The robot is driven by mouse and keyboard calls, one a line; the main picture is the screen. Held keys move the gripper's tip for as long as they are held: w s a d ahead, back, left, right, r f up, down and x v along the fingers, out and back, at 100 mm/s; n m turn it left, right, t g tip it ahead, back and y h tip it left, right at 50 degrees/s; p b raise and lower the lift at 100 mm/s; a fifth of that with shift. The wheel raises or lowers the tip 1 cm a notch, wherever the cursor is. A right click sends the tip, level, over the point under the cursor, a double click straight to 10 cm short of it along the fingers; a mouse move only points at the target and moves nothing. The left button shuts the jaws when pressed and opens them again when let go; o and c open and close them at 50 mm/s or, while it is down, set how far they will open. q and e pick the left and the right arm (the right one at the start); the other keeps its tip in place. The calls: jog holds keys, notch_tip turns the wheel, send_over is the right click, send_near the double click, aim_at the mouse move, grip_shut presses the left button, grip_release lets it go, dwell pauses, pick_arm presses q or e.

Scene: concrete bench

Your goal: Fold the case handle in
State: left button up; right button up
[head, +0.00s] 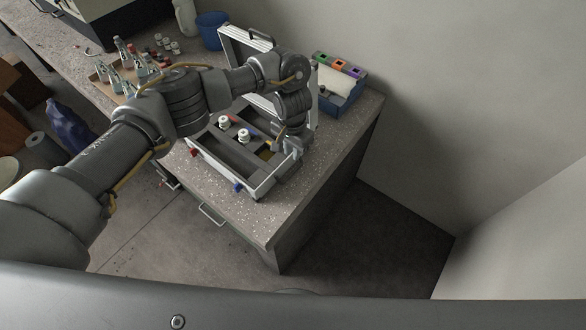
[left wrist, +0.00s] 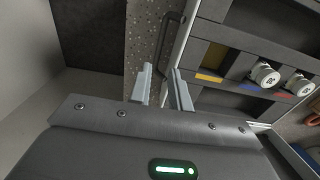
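The open case (head: 216,166) lies on the bench with its lid (head: 235,48) raised at the back. A dark handle (head: 262,36) shows on the lid's top edge. In the left wrist view, a dark bar-shaped handle (left wrist: 167,42) stands out along the case's outer wall (left wrist: 182,38). My left gripper (head: 292,150) is at the right side of the case in the head view. In the left wrist view its fingers (left wrist: 161,80) are apart, with the near end of the side handle appearing between their tips; contact cannot be told. My right gripper is out of view.
The case holds white-capped jars (head: 244,135). A blue bin (head: 349,88) with coloured parts stands behind to the right. Bottles (head: 122,50) and a blue bucket (head: 212,32) stand at the back left. The bench top (head: 281,212) is bare at the front right corner.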

aim_at(292, 172)
pick_arm(q)
notch_tip(292, 172, down, 9)
jog(key=b, duration=0.3)
jog(key=shift+r, duration=0.1)
jog(key=shift+f, duration=0.65)
jog(key=shift+c, duration=0.3)
